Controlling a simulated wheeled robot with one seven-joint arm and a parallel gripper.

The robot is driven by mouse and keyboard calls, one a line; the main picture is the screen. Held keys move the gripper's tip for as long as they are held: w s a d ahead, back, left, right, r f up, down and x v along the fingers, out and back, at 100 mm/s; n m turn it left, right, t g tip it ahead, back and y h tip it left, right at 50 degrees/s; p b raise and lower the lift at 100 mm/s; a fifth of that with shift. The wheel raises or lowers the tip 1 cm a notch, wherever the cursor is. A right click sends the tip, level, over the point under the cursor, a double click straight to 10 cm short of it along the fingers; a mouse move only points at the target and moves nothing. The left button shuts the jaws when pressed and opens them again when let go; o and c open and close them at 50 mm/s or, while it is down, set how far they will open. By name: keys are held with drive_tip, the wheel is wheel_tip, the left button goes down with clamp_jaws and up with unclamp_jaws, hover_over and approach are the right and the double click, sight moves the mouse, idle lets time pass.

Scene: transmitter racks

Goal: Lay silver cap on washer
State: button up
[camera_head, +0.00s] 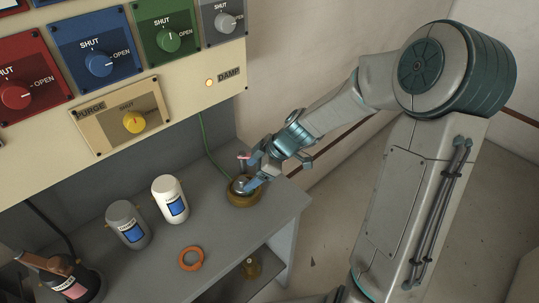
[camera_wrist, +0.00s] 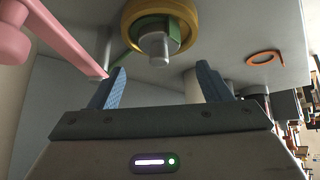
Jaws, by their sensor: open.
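The silver cap (camera_head: 239,184) sits on a round brass base (camera_head: 246,201) near the shelf's right end. In the wrist view the cap (camera_wrist: 160,45) shows as a silver knob in front of the yellow-brass ring (camera_wrist: 129,14), with a green part beside it. An orange washer (camera_head: 191,258) lies flat and bare on the grey shelf, nearer the front; it also shows in the wrist view (camera_wrist: 265,57). My gripper (camera_head: 257,172) is open at the brass base. In the wrist view its fingers (camera_wrist: 161,80) stand apart with nothing gripped, the cap lying beyond their tips.
A pink-tipped lever (camera_head: 243,157) stands close to my gripper; a pink arm (camera_wrist: 60,45) crosses the wrist view's left. White (camera_head: 170,199) and grey (camera_head: 128,225) canisters and a dark bottle (camera_head: 72,280) stand left. The switch panel (camera_head: 190,90) overhangs behind. Shelf around the washer is clear.

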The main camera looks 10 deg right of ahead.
drive_tip(key=v, duration=0.9)
drive_tip(key=s+d+r+m+h, duration=0.2)
drive_tip(key=s+d+m+h, duration=0.1)
drive_tip(key=s+m, duration=0.5)
drive_tip(key=s+d+r+m+t+h, duration=0.1)
drive_tip(key=s+d+r+m+h, duration=0.1)
drive_tip(key=s+m, duration=0.6)
drive_tip(key=shift+s+d+r+h, duration=0.35)
drive_tip(key=shift+s+d+h, duration=0.3)
drive_tip(key=shift+s+h, duration=0.35)
